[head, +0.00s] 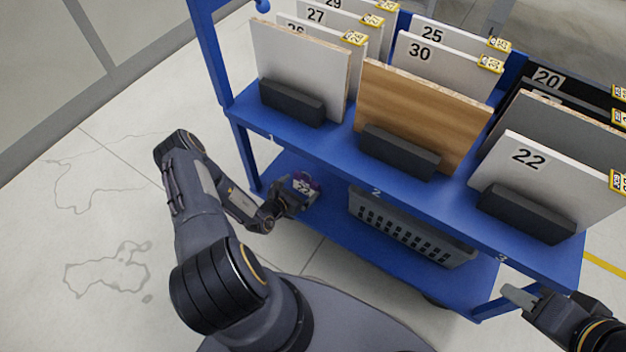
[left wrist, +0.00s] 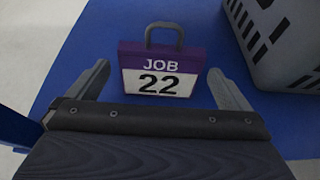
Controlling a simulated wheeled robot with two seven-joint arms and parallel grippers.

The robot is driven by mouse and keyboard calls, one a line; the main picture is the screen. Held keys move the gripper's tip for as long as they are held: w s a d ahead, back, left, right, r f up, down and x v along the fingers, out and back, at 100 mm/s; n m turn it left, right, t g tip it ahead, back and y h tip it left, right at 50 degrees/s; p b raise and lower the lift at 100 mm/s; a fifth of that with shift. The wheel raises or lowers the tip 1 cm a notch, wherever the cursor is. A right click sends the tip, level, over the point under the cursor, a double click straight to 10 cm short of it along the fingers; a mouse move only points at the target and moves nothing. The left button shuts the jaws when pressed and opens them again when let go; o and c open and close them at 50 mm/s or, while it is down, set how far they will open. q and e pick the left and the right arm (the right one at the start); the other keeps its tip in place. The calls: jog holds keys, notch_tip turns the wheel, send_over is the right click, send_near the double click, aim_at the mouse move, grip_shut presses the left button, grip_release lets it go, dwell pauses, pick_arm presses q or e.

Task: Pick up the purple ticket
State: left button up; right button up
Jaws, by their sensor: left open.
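The purple ticket (left wrist: 162,70) has a purple top marked JOB, a white lower part marked 22 and a grey loop handle. It is on the blue lower shelf (left wrist: 85,60) of the cart, and in the head view the ticket (head: 304,184) is small and partly hidden by my left gripper. My left gripper (left wrist: 165,78) is open, with one finger on each side of the ticket and visible gaps to it. In the head view my left gripper (head: 297,199) reaches in over the lower shelf. My right gripper (head: 512,294) is at the lower right, away from the ticket.
A grey slotted basket (head: 410,230) stands on the lower shelf right of the ticket; it also shows in the left wrist view (left wrist: 285,45). The upper shelf (head: 335,147) above carries numbered panels, including panel 22 (head: 555,180) and a wood-look panel (head: 420,112), in dark holders.

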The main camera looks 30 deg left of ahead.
aim_at(305, 185)
pick_arm(q)
jog(key=shift+b+x, duration=0.35)
jog(key=shift+x, duration=0.6)
jog(key=b+x, duration=0.1)
jog(key=x, duration=0.1)
jog(key=b+x, duration=0.1)
jog(key=x, duration=0.1)
jog(key=shift+f+b, duration=0.35)
jog(key=shift+f, duration=0.05)
jog(key=shift+w, duration=0.4)
jog(key=shift+c, duration=0.4)
jog(key=c, duration=0.6)
jog(key=shift+r, duration=0.15)
